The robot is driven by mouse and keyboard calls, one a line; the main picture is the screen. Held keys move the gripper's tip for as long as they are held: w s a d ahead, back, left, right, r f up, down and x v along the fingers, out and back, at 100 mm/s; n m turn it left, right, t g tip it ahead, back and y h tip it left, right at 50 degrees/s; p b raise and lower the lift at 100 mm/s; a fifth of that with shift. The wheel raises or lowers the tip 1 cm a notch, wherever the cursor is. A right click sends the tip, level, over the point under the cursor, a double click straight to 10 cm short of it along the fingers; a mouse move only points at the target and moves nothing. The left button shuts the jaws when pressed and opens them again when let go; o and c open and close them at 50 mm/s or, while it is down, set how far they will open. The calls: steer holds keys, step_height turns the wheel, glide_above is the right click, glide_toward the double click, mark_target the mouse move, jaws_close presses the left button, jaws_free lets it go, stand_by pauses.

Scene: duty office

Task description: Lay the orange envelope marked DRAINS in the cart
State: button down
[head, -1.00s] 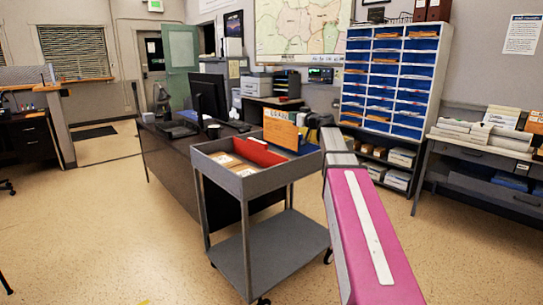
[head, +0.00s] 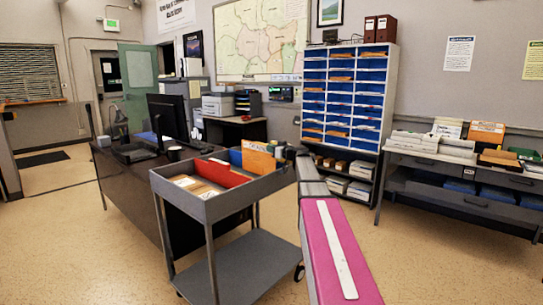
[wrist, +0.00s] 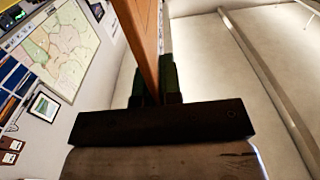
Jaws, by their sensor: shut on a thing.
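The orange envelope (head: 258,158) stands upright, its dark lettering too small to read in full. My gripper (head: 280,153) is shut on the envelope's right edge. In the wrist view the envelope (wrist: 143,40) shows edge-on between my gripper's fingers (wrist: 154,85). The grey cart (head: 212,209) has an open top tray and a lower shelf.
Inside the tray are a red panel (head: 222,172) and several tan and white envelopes (head: 194,187). A dark desk (head: 128,195) with a monitor (head: 166,117) stands behind the cart. A blue pigeonhole rack (head: 346,95) and a side table (head: 455,165) stand right. Floor at the right front is clear.

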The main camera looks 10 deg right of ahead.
steer(key=shift+f, duration=1.4)
steer(key=c, duration=1.3)
jaws_free()
steer(key=shift+f, duration=0.1)
steer(key=v, duration=1.2)
